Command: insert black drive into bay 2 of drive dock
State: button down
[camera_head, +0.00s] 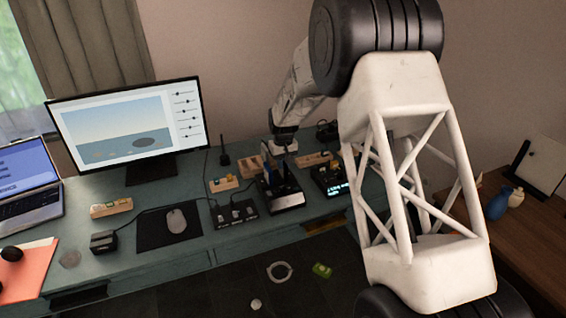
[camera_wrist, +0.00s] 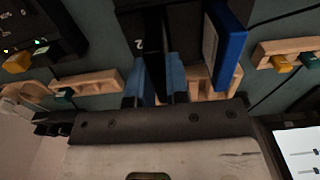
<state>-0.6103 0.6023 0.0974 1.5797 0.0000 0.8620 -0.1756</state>
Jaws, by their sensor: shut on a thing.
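The drive dock (camera_head: 284,201) is a dark unit on the desk, below my gripper (camera_head: 284,152). My gripper also shows in the wrist view (camera_wrist: 158,88), with its blue-padded fingers shut on the black drive (camera_wrist: 154,68). The black drive stands between the fingers, close over the dock. A white "2" mark shows just beside it in the wrist view. A blue drive (camera_wrist: 224,47) stands upright beside the black drive and also shows at the dock in the head view (camera_head: 267,172). The drive's lower end and the bay mouth are hidden, so I cannot tell how deep it sits.
A black device with a lit display (camera_head: 335,183) stands right of the dock. A switch box (camera_head: 235,214) and wooden blocks with coloured pieces (camera_head: 222,183) are to its left. A mouse (camera_head: 176,220) lies on a black mat; a monitor (camera_head: 130,120) stands behind.

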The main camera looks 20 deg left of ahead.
jog(key=shift+f, duration=0.2)
jog(key=c, duration=1)
grip_release()
jog(key=shift+c, duration=0.2)
jog(key=shift+r, duration=3.85)
